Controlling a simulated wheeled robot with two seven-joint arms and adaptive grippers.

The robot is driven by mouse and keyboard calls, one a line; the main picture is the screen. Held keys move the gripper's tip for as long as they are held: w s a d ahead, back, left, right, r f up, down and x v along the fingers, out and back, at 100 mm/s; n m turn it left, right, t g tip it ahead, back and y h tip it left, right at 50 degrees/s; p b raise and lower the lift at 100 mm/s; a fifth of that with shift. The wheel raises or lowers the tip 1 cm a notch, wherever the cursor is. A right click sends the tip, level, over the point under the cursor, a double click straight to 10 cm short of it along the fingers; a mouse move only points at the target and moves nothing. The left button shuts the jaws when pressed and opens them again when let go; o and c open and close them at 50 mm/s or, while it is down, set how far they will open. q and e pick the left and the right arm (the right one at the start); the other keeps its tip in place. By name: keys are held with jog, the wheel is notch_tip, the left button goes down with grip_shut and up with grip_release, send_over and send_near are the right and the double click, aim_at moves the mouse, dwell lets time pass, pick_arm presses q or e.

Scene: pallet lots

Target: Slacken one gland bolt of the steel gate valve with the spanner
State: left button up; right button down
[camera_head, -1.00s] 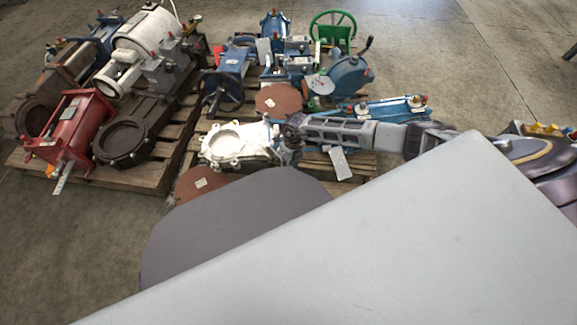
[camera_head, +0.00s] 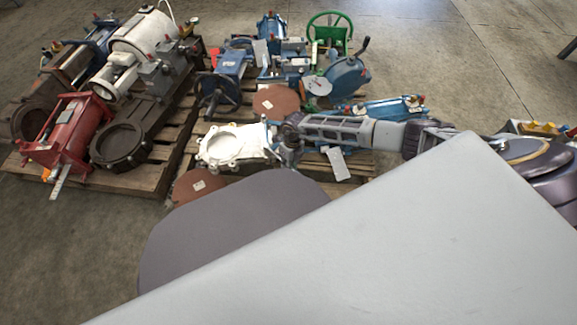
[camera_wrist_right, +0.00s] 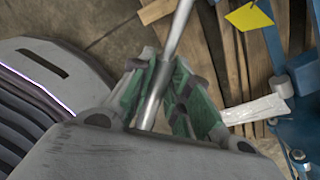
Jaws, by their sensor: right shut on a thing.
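My right gripper (camera_head: 288,138) reaches in from the right, beside the right edge of a pale, round-flanged valve body (camera_head: 232,146) on the middle pallet. In the right wrist view its green-padded fingers (camera_wrist_right: 160,84) are shut on a plain steel bar, which I take as the spanner (camera_wrist_right: 182,22). The bar runs up out of the picture, so its far end is hidden. I cannot tell which valve is the steel gate valve, and no gland bolt can be made out. My left gripper is out of view.
Blue valves (camera_head: 345,76), a green handwheel (camera_head: 330,30) and brown discs (camera_head: 276,101) crowd the middle pallet. A red valve (camera_head: 68,132) and a dark ring-shaped valve (camera_head: 130,138) stand on the left pallet (camera_head: 150,178). Bare floor (camera_head: 60,250) lies in front.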

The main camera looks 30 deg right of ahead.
jog(key=shift+w+d+r+n+g+b, duration=0.1)
jog(key=shift+w+d+n+b, duration=0.2)
jog(key=shift+d+n, duration=0.2)
jog(key=shift+w+d+n+g+b, duration=0.1)
jog(key=shift+w+d+n+b, duration=0.15)
jog(key=shift+d+n+b, duration=0.3)
jog(key=shift+w+d+r+n+g+b, duration=0.1)
jog(key=shift+w+d+n+b, duration=0.2)
jog(key=shift+d, duration=0.35)
dwell(1.5)
jog(key=shift+w+d+n+h+b, duration=0.3)
jog(key=shift+w+d+n+b, duration=0.8)
jog(key=shift+d+n+b, duration=0.35)
dwell(1.9)
jog(key=shift+s+a+m+p, duration=0.5)
jog(key=shift+a+m+p, duration=0.1)
jog(key=shift+p, duration=0.35)
dwell(0.5)
